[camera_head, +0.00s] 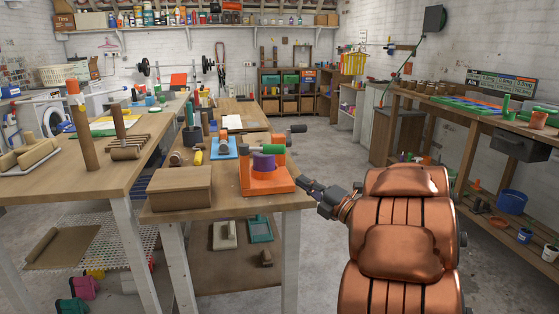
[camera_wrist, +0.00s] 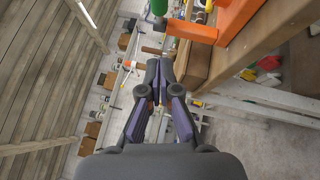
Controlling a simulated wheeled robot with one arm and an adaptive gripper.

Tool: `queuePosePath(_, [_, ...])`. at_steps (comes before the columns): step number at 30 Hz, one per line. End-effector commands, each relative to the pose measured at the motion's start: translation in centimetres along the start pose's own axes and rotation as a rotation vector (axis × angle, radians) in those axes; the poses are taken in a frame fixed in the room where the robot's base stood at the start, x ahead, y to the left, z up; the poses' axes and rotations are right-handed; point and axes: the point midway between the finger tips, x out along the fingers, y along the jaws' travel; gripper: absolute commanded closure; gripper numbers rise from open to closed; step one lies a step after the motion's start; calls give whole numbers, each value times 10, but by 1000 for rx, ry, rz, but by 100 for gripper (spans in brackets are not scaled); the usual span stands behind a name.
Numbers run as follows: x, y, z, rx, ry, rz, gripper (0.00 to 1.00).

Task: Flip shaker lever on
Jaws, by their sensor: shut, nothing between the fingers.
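The shaker (camera_head: 268,183) stands on the front right corner of the wooden table. It has an orange base and uprights around a purple cup (camera_head: 264,162). A green cylindrical piece (camera_head: 275,150) juts out near its top; I cannot tell for sure whether this is the lever. In the wrist view, part of the orange frame (camera_wrist: 238,18) and the green piece (camera_wrist: 159,6) show at the top edge. My gripper (camera_head: 303,183) is shut and empty, just right of the shaker's base and apart from it. Its closed fingers (camera_wrist: 157,72) also show in the wrist view.
A brown box (camera_head: 181,188) sits left of the shaker on the same table (camera_head: 226,203). Behind are a blue tray (camera_head: 224,148), a dark cup (camera_head: 192,135) and a yellow piece (camera_head: 197,158). Open floor (camera_head: 330,150) lies right of the table, before the right workbench (camera_head: 470,130).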

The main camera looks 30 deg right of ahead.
Motion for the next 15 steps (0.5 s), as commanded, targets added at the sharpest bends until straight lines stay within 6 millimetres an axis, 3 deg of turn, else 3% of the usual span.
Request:
queuePosePath(7, [10, 1, -1, 0, 2, 3, 100])
queuePosePath(15, [42, 0, -1, 3, 2, 3, 100])
